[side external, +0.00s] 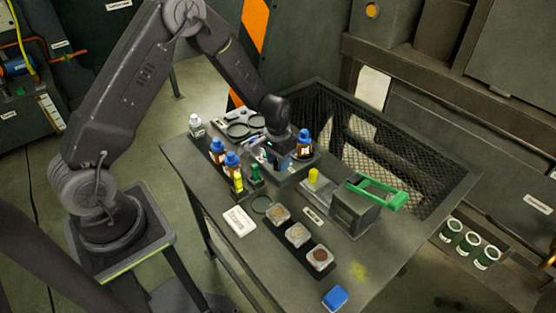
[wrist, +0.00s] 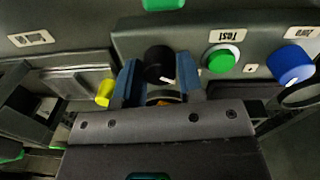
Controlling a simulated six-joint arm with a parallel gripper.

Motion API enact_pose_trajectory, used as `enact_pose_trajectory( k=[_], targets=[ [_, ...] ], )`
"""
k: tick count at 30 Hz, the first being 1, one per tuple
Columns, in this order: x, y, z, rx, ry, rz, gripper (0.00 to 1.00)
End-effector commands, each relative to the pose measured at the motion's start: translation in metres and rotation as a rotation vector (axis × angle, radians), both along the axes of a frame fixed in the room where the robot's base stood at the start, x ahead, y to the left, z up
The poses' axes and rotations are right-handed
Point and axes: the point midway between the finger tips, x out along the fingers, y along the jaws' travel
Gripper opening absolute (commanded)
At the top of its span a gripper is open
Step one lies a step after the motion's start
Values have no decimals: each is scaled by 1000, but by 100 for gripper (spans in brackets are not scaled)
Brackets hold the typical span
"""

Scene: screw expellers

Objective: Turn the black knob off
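The black knob (wrist: 157,60) is on the grey panel near the middle of the wrist view, with a small orange mark on its lower edge. My gripper (wrist: 159,72) has its two blue fingers apart, one on each side of the knob. The gaps between fingers and knob are very narrow, and I cannot tell whether they touch. In the side view my gripper (side external: 279,153) is low over the equipment on the table, and the knob is hidden there.
On the panel, a green button (wrist: 221,61) and a blue knob (wrist: 290,61) are right of the black knob. A yellow part (wrist: 105,92) is close to the left finger. Blue-capped bottles (side external: 304,143) flank my gripper. A green-handled box (side external: 355,205) stands to the right.

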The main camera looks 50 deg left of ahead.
Motion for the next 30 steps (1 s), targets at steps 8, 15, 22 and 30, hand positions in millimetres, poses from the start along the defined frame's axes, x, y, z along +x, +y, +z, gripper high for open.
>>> enact_pose_trajectory(
  k=[8, 15, 22, 30],
  targets=[
    [-1, 0, 0, 0, 2, -2, 58],
    [0, 0, 2, 1, 1, -3, 58],
    [0, 2, 34, 1, -3, -3, 58],
    [0, 5, 94, 1, -4, -3, 58]
  ],
)
